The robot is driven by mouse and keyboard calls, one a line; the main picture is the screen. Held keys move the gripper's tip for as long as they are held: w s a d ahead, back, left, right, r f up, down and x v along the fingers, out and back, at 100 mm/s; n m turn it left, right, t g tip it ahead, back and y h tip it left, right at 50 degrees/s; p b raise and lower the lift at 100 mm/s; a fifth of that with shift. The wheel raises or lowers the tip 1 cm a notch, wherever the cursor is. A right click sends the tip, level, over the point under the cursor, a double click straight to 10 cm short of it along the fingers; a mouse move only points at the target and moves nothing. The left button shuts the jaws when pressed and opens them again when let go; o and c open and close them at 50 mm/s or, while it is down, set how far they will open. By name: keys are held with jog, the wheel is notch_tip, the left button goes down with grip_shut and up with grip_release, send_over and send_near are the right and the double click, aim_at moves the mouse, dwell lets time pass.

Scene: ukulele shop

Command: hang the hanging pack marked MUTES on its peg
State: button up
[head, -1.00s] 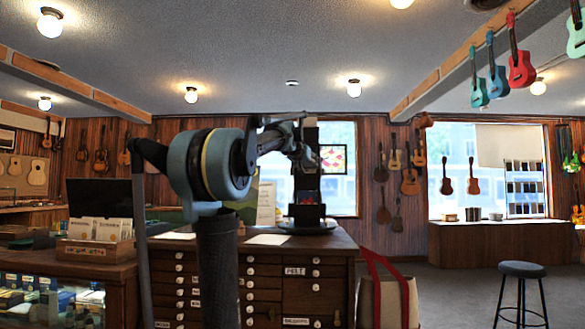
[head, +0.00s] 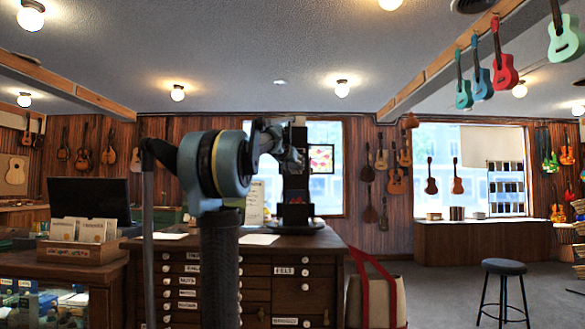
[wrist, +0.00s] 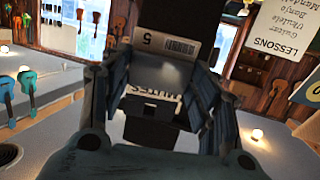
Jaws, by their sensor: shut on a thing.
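The pack marked MUTES (wrist: 163,78) is dark grey with a pale lettered strip. In the wrist view, which is upside down, it sits between the two fingers of my gripper (wrist: 160,105), which is shut on it. A white label with a barcode and a 5 (wrist: 165,43) shows just beyond the lettering; I cannot tell what it is fixed to. In the head view my gripper is hard to make out against a tall dark stand (head: 296,180) on the drawer cabinet. I cannot see the peg clearly or tell whether the pack touches it.
The drawer cabinet (head: 262,268) has labelled drawers and papers on top. A wooden box of cards (head: 82,251) and a dark screen (head: 88,200) stand left. A stool (head: 503,267) stands right, with open floor between.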

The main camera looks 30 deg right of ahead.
jog(key=w+d+f, duration=0.1)
jog(key=w+d, duration=0.2)
jog(key=w, duration=0.2)
jog(key=shift+w, duration=0.15)
dwell(0.8)
jog(key=shift+d+f, duration=0.15)
dwell(0.5)
jog(key=o, duration=1)
jog(key=v, duration=1.2)
jog(key=shift+w, duration=0.1)
